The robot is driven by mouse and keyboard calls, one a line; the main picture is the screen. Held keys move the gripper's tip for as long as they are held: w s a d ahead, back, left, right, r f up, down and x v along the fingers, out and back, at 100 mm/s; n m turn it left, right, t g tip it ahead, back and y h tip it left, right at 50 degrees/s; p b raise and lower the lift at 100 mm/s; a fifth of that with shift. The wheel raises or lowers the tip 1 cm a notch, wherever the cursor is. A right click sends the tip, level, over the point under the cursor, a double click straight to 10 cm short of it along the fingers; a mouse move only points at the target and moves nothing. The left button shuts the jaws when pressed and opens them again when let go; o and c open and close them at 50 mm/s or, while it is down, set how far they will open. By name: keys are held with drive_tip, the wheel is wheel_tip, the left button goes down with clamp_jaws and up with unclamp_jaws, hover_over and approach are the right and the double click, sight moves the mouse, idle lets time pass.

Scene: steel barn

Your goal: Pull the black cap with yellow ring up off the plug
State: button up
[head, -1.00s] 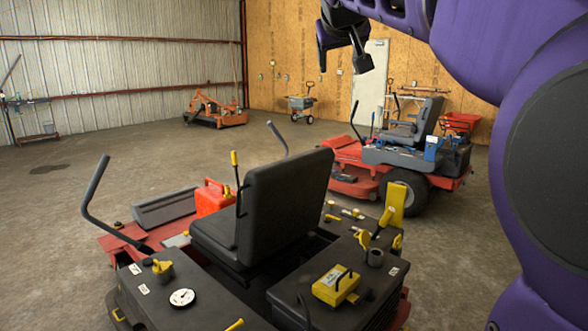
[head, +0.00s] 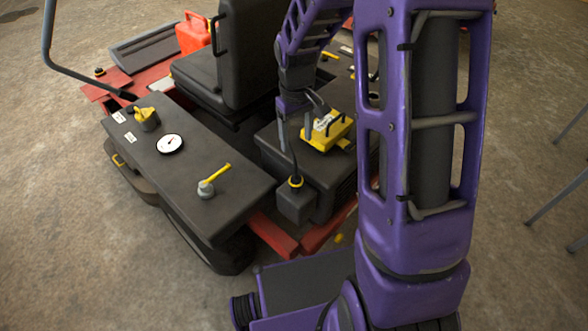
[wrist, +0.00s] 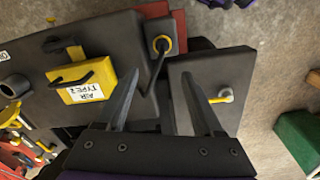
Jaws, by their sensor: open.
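A black cap with a yellow ring (head: 295,181) sits on top of a small dark box (head: 294,206) at the mower's rear corner. A thin dark rod or cable rises from it. The cap also shows in the wrist view (wrist: 162,44), beyond my fingertips, with the dark rod running back between the fingers. My gripper (head: 304,130) is open, points down and is above and apart from the cap. Its fingers (wrist: 160,74) are empty in the wrist view. The plug under the cap cannot be made out.
A yellow box labelled air type (head: 327,131) stands close beside my gripper. The seat (head: 246,55) rises behind. Another small black-and-yellow cap (head: 99,72) is far left.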

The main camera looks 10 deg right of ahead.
sight(296, 178)
drive_tip(key=f+b, duration=0.1)
drive_tip(key=f, duration=0.5)
drive_tip(key=f+b, duration=0.1)
drive_tip(key=f, duration=0.5)
drive_tip(key=f+b, duration=0.1)
drive_tip(key=f, duration=0.4)
drive_tip(key=shift+s+f, duration=0.25)
drive_tip(key=shift+f, duration=0.15)
clamp_jaws()
